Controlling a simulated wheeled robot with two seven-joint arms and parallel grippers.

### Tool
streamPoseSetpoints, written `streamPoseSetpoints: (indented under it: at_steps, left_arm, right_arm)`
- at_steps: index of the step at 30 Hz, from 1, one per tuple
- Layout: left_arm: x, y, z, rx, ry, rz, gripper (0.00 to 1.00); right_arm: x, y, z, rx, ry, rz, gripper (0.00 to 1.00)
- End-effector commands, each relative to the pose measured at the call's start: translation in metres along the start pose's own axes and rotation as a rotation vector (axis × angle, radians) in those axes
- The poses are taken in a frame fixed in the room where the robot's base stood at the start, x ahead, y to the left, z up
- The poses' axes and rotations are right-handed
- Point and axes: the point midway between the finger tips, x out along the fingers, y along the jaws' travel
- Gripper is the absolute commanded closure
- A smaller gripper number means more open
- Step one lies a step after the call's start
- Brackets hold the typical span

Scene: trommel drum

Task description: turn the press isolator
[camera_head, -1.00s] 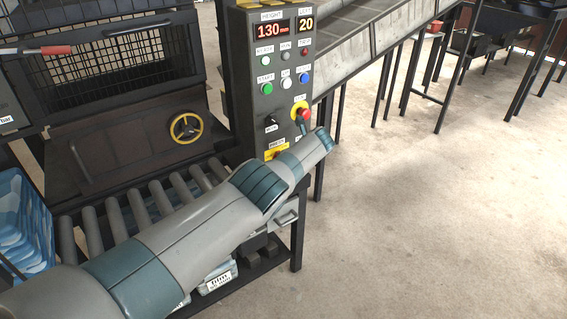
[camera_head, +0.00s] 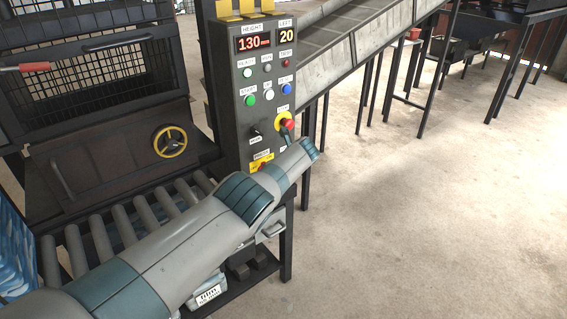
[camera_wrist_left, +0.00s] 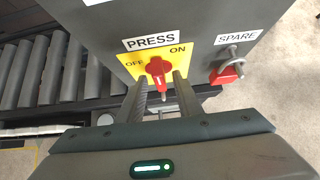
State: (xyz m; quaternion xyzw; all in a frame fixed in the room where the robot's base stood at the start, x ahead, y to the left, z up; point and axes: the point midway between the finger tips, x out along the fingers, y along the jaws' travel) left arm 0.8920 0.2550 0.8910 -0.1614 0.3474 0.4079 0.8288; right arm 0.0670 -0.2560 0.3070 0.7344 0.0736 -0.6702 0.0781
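The press isolator is a red knob (camera_wrist_left: 158,68) on a yellow plate (camera_wrist_left: 135,69) marked OFF on the left and ON on the right, under a PRESS label. Its grip stands nearly upright in the left wrist view. My left gripper (camera_wrist_left: 160,80) is open, with one finger on each side of the knob's lower part. I cannot tell if the fingers touch it. In the head view, my left arm reaches the lower control panel (camera_head: 238,100) and covers part of the yellow plate (camera_head: 258,160). My right gripper is out of view.
A red SPARE isolator with a metal shackle (camera_wrist_left: 226,72) sits right of the knob. Above it on the panel are a red emergency stop (camera_head: 288,124), a black selector (camera_head: 255,131) and several buttons. A roller conveyor (camera_head: 120,222) lies left; open floor (camera_head: 430,220) lies right.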

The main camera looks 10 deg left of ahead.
Motion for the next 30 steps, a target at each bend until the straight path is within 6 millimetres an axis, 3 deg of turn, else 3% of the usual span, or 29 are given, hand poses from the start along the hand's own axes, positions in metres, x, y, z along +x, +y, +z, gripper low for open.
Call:
streamPoseSetpoints:
  at_steps: [14,20,30]
  left_arm:
    - [-0.035,0.000,0.003,0.000,0.001,-0.001,0.68]
    - [-0.059,0.000,0.003,0.000,0.001,-0.002,0.68]
    - [-0.097,-0.001,-0.001,0.001,0.000,-0.002,0.68]
  right_arm:
    - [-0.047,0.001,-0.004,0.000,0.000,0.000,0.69]
    - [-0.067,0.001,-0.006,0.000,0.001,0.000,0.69]
    - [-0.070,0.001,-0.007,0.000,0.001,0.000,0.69]
